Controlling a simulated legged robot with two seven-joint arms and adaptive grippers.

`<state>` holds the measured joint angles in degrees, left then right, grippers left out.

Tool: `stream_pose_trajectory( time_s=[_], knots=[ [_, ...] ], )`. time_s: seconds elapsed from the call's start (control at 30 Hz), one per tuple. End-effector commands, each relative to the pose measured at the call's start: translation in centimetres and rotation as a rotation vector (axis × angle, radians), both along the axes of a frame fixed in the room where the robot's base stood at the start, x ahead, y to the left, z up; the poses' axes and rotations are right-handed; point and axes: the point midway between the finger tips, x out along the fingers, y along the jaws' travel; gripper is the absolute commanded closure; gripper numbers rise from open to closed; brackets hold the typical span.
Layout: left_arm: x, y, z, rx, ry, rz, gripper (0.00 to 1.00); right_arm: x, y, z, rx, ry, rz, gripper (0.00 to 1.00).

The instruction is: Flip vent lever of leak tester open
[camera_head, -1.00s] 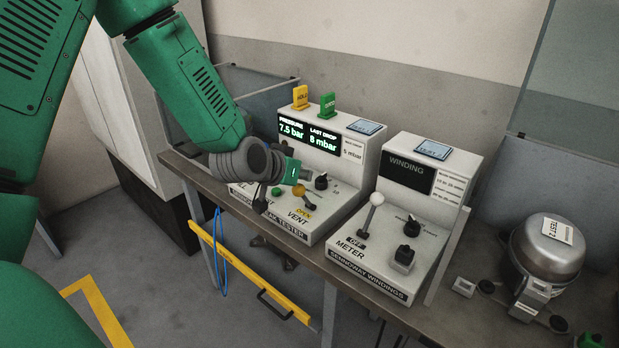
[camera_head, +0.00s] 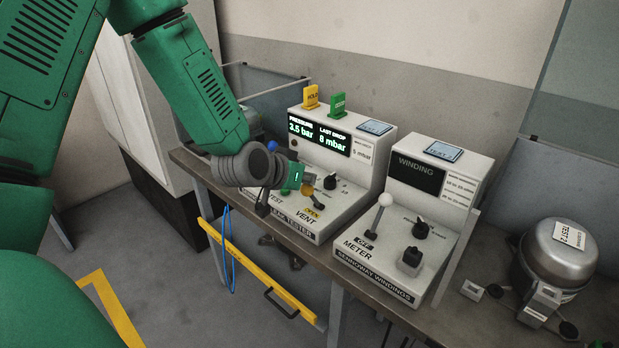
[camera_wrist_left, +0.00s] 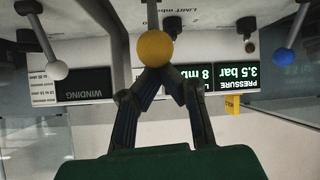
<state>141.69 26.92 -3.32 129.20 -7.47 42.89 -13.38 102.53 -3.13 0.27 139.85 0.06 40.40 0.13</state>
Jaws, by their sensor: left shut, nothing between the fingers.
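The leak tester (camera_head: 350,200) is a white box with a dark display reading 3.5 bar and 8 mbar. Its vent lever (camera_head: 307,190) has a yellow ball knob and leans over the panel above the VENT label, by a yellow OPEN tag (camera_head: 312,213). In the wrist view the yellow knob (camera_wrist_left: 155,48) is right in front of the fingertips. My left gripper (camera_head: 308,181) is shut and empty, with its tips at the knob; it also shows in the wrist view (camera_wrist_left: 157,76). I cannot tell whether they touch. My right gripper is out of view.
A blue-knobbed lever (camera_wrist_left: 284,57) stands on the tester's other side. The winding meter (camera_head: 405,240) with a white-knobbed lever (camera_head: 385,200) stands to the right. A metal compressor (camera_head: 557,255) sits further right on the bench. Yellow and green tags (camera_head: 338,103) stand atop the tester.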

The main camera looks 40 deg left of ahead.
Motion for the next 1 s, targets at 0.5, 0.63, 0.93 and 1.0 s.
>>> stream_pose_trajectory(
  time_s=[0.5,0.63,0.93,1.0],
  knots=[
    [-2.4,0.0,4.5,-0.002,0.005,0.002,1.00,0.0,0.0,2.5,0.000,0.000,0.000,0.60],
    [-4.7,-0.1,5.6,0.001,0.002,0.001,1.00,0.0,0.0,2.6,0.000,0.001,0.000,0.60],
    [-7.1,-0.1,6.5,0.002,0.003,0.002,1.00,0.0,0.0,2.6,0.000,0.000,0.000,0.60],
    [-7.2,0.0,6.5,0.001,0.003,0.001,1.00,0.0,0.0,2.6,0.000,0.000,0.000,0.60]
  ],
)
